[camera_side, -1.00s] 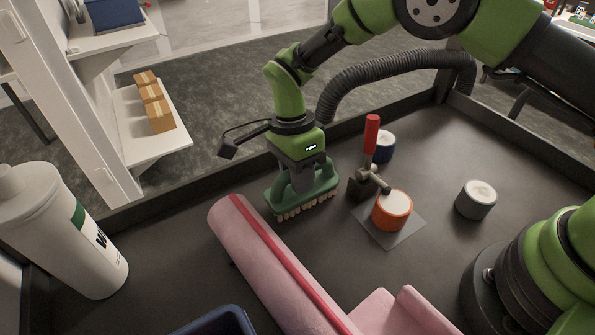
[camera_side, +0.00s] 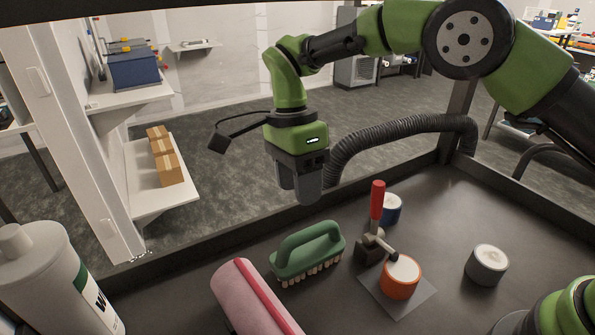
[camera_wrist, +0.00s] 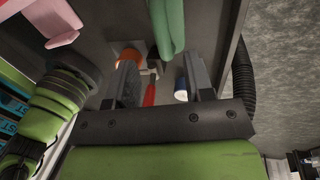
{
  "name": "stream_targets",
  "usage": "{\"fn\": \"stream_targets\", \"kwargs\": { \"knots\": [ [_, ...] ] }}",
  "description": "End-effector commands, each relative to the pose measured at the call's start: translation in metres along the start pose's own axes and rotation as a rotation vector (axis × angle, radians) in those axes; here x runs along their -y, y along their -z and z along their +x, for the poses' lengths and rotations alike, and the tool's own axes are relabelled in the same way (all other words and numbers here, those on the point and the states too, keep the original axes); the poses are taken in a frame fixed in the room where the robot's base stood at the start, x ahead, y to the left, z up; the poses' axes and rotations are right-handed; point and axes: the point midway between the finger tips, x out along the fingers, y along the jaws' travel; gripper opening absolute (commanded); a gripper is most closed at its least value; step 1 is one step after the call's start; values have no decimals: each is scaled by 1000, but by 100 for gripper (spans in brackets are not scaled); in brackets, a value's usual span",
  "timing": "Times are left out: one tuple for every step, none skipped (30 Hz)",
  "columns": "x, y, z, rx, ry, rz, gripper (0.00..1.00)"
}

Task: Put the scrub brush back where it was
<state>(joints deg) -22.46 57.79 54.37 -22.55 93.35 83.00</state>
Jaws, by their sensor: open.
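The scrub brush (camera_side: 308,252) has a green body with a loop handle and pale bristles. It stands bristles down on the dark bench, between the pink roll and the toggle clamp. Its green handle also shows at the top of the wrist view (camera_wrist: 168,28). My gripper (camera_side: 308,198) is above the brush, clear of its handle. In the wrist view its two fingers (camera_wrist: 163,78) are apart with nothing held between them.
A toggle clamp with a red handle (camera_side: 377,202) stands right of the brush, beside an orange-sided cylinder (camera_side: 401,277). A blue cylinder (camera_side: 391,208) and a grey one (camera_side: 486,265) are nearby. A pink roll (camera_side: 248,295) and white bottle (camera_side: 50,285) are left.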

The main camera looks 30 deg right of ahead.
Motion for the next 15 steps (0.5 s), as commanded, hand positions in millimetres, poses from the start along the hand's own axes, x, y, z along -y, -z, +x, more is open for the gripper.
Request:
{"fn": "stream_targets", "kwargs": {
  "knots": [
    [0, 0, -6, 1, 3, 0, 48],
    [0, 0, -9, 0, 3, -1, 48],
    [0, 0, -12, 1, 2, 0, 48],
    [0, 0, -13, 1, 1, 1, 48],
    [0, 0, -15, 1, 1, 1, 48],
    [0, 0, -16, 0, 2, 1, 48],
    [0, 0, -17, 0, 1, 0, 48],
    [0, 0, -17, 0, 1, 0, 48],
    [0, 0, -17, 0, 0, 1, 48],
    [0, 0, -17, 0, 0, 1, 48],
    [0, 0, -17, 0, 0, 1, 48],
    [0, 1, -18, 1, 1, -1, 48],
    [-1, 1, -20, 3, 4, -6, 48],
    [-1, 2, -23, 5, 10, -13, 48],
    [-3, 4, -28, 11, 19, -29, 48]
  ]
}}
